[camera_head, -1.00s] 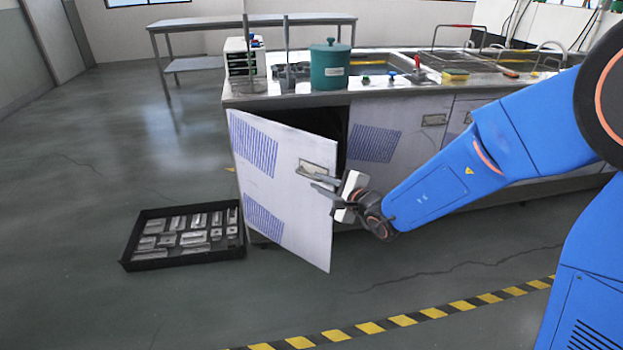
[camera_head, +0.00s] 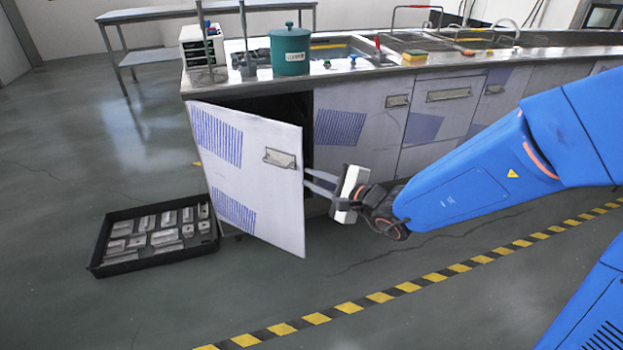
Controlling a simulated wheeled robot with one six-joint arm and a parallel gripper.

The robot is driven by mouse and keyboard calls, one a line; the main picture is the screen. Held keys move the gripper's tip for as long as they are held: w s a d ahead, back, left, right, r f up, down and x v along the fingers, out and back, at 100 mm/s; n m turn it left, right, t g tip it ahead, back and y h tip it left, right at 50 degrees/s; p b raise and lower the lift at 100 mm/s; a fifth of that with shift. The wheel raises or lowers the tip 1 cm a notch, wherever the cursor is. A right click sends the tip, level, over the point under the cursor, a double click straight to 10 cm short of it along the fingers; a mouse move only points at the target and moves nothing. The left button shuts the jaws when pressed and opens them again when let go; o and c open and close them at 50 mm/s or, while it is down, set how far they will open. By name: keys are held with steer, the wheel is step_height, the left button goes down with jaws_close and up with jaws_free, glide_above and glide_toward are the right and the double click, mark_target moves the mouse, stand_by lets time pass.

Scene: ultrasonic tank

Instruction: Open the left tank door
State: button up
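The left tank door (camera_head: 250,185) is a pale panel with blue hatched patches, hinged at its left side and standing part open. Its handle (camera_head: 280,158) is near the upper right of the panel. A dark cabinet opening (camera_head: 290,106) shows behind the door. My gripper (camera_head: 306,178) is at the door's free right edge, below and right of the handle, off the handle. Its two grey fingers are apart with nothing visible between them. Whether the fingertips touch the door edge or reach behind it I cannot tell.
A black tray (camera_head: 150,265) of metal blocks lies on the floor left of the door. The tank counter (camera_head: 400,68) carries a green pot (camera_head: 290,50). Other closed cabinet fronts (camera_head: 440,115) continue right. Floor in front is clear up to a striped line (camera_head: 350,307).

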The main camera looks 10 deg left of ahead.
steer(key=shift+c, duration=0.2)
steer(key=shift+w, duration=0.1)
jaws_close()
steer(key=w+r+n+g+y, duration=0.2)
steer(key=w+r+n+y, duration=0.15)
steer(key=w+n, duration=0.45)
steer(key=w+d+f+n+g+y, duration=0.3)
steer(key=w+d+n+g, duration=0.2)
steer(key=w+d, duration=0.35)
steer(key=s+a, duration=0.3)
steer(key=a, duration=0.8)
steer(key=shift+f, duration=0.15)
